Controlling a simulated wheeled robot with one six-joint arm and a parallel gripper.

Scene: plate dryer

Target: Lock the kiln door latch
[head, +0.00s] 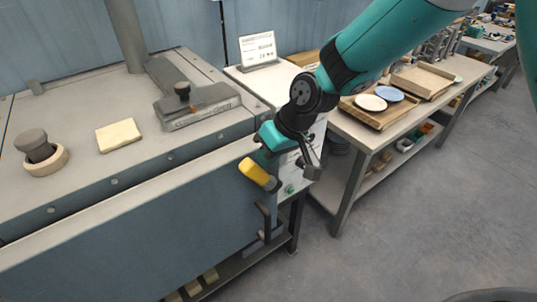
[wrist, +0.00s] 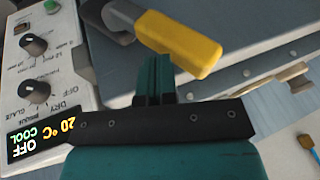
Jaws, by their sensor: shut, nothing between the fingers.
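The kiln door (head: 150,235) is the blue-grey front panel at the left in the head view, and it looks closed. The latch has a yellow grip (head: 255,172) on a dark pivot at the door's right end, tilted up and to the left. In the wrist view, the yellow grip (wrist: 182,42) crosses the top. My gripper (head: 267,153) is just above and behind the grip in the head view. Its teal fingers (wrist: 155,68) are shut and empty beside the grip. I cannot tell whether they touch it.
A black door handle (head: 264,220) is below the latch. The control panel (wrist: 35,70) with knobs and a display reading "OFF COOL" is close beside my gripper. A bench (head: 347,135) with plates stands to the right, and open floor lies in front.

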